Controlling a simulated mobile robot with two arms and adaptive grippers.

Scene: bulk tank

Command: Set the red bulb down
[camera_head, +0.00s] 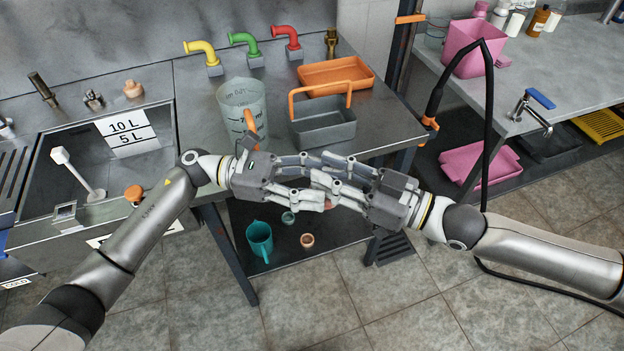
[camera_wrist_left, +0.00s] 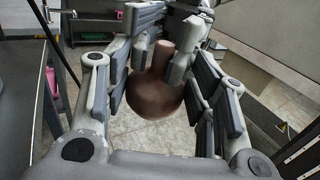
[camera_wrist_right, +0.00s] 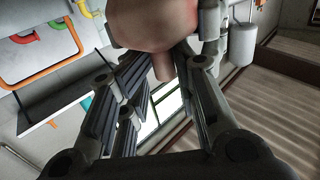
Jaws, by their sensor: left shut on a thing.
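My left gripper (camera_head: 318,180) and my right gripper (camera_head: 325,186) meet in front of the steel bench, with their fingers interleaved. In the left wrist view, the brownish-red round bulb (camera_wrist_left: 153,95) with a short neck sits between my left fingers (camera_wrist_left: 160,85), which are shut on it. Fingers of my right gripper reach in on both sides of the neck. In the right wrist view the bulb (camera_wrist_right: 150,22) hangs large above, its neck between my right fingers (camera_wrist_right: 160,75). I cannot tell whether these grip it. In the head view the fingers hide most of the bulb.
The bench holds a grey basket (camera_head: 322,128), an orange tray (camera_head: 345,88) and a clear measuring jug (camera_head: 240,105). A sink (camera_head: 100,150) lies left. A teal jug (camera_head: 260,240) and small cups are on the shelf below. A black hose (camera_head: 489,130) hangs at right.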

